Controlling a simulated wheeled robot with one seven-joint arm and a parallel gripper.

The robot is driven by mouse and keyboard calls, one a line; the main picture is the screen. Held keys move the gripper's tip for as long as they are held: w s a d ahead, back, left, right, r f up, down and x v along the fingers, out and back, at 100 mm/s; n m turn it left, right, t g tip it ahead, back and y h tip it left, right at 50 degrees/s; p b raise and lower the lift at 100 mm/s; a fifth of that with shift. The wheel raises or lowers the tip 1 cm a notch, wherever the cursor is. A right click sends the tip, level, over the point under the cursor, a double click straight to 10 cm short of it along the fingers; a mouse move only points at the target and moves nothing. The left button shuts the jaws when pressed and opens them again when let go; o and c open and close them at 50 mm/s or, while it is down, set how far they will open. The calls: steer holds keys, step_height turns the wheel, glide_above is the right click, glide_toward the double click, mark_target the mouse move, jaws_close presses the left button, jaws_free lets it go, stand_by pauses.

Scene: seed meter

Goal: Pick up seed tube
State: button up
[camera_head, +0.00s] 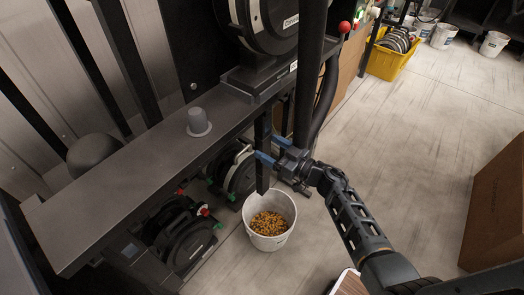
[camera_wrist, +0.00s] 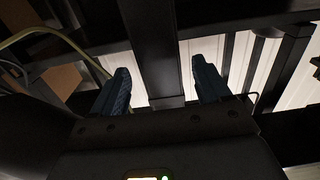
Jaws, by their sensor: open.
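The seed tube, as far as I can tell, is the dark square upright tube (camera_head: 262,181) hanging below the seed meter (camera_head: 275,22), its lower end above a white bucket. My gripper (camera_head: 267,149) is open at the tube's middle height, its blue fingertips on either side of it. In the wrist view a dark upright bar, apparently the tube (camera_wrist: 151,45), stands between the two spread fingers of my gripper (camera_wrist: 163,75). I cannot tell whether either finger touches it.
The white bucket (camera_head: 285,236) holds orange-yellow seeds. A dark metal beam (camera_head: 130,188) runs along the left, with a grey capped fitting (camera_head: 198,122) on top. Black round units (camera_head: 187,245) sit below it. A yellow crate (camera_head: 385,64) stands farther back.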

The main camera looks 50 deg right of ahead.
mark_target(258, 140)
steer(key=w, duration=0.4)
steer(key=shift+w+a+b, duration=0.15)
steer(key=shift+w+b, duration=0.2)
steer(key=shift+b, duration=0.05)
steer(key=c, duration=1.2)
steer(key=shift+r, duration=0.1)
steer(key=shift+c, duration=0.2)
steer(key=shift+r, duration=0.15)
steer(key=shift+r, duration=0.25)
steer(key=s+r+p, duration=0.1)
steer(key=s+p, duration=0.2)
steer(key=s, duration=1.5)
steer(key=shift+d, duration=0.3)
